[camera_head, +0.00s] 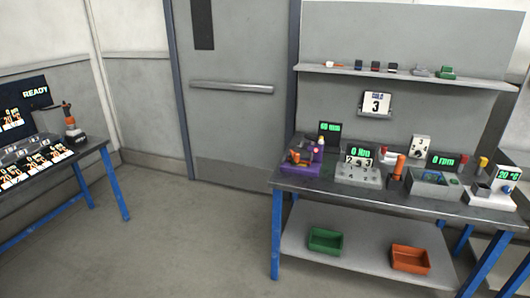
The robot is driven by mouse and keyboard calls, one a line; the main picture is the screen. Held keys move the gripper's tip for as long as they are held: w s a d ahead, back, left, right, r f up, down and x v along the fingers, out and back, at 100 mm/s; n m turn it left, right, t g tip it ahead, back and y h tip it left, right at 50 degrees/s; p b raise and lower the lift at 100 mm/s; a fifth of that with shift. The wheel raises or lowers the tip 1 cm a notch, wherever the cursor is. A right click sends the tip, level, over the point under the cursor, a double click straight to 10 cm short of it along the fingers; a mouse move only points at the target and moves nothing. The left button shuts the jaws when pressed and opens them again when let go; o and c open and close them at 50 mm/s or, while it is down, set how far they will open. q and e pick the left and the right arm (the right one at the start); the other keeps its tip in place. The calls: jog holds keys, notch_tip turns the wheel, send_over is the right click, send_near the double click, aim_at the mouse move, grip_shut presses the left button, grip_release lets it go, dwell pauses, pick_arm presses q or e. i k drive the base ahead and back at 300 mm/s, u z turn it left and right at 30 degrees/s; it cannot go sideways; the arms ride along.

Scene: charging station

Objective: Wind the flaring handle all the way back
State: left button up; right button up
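I cannot tell for certain which handle is the flaring handle. A purple-based device (298,168) with small orange parts sits at the left end of the right-hand workbench. A dark display (330,132) with green digits stands behind it, its reading too small to be sure of. Farther right on the same bench, an orange upright handle (399,166) stands beside a grey unit with dials (358,175). How far any handle is wound is too small to make out. Neither of my grippers is in view.
The workbench (300,189) has blue legs and a lower shelf with a green bin (325,241) and an orange bin (410,259). A wall shelf (400,77) holds small items. A second table (92,150) stands left. The floor between, before the grey door (236,130), is clear.

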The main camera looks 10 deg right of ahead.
aim_at(313, 140)
jog(key=z, duration=1.35)
jog(key=i, duration=1.35)
jog(key=u, duration=0.6)
jog(key=i, duration=0.85)
jog(key=u, duration=0.95)
